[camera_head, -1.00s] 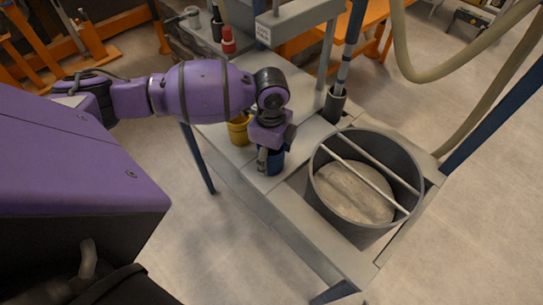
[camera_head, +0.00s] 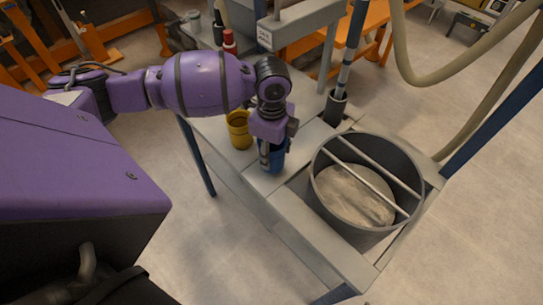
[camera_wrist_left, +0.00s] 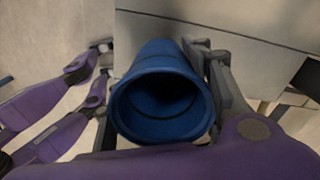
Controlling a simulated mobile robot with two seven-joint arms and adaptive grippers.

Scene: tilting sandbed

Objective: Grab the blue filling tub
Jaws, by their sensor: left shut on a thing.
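The blue filling tub (camera_wrist_left: 165,62) shows in the left wrist view with its round open mouth towards the camera; its inside is dark. It also shows in the head view (camera_head: 277,158) at the near left part of the grey table, partly hidden by my left gripper (camera_head: 270,152). In the left wrist view the fingers of my left gripper (camera_wrist_left: 160,75) lie on both sides of the tub and are shut on it. I cannot tell whether its base touches the table. My right gripper is not in view.
A yellow tub (camera_head: 239,130) stands just left of the blue one. A large grey round container (camera_head: 368,240) with bars across its mouth is to the right. A dark cup (camera_head: 335,108) and a red bottle (camera_head: 229,42) stand farther back. Hoses hang at the upper right.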

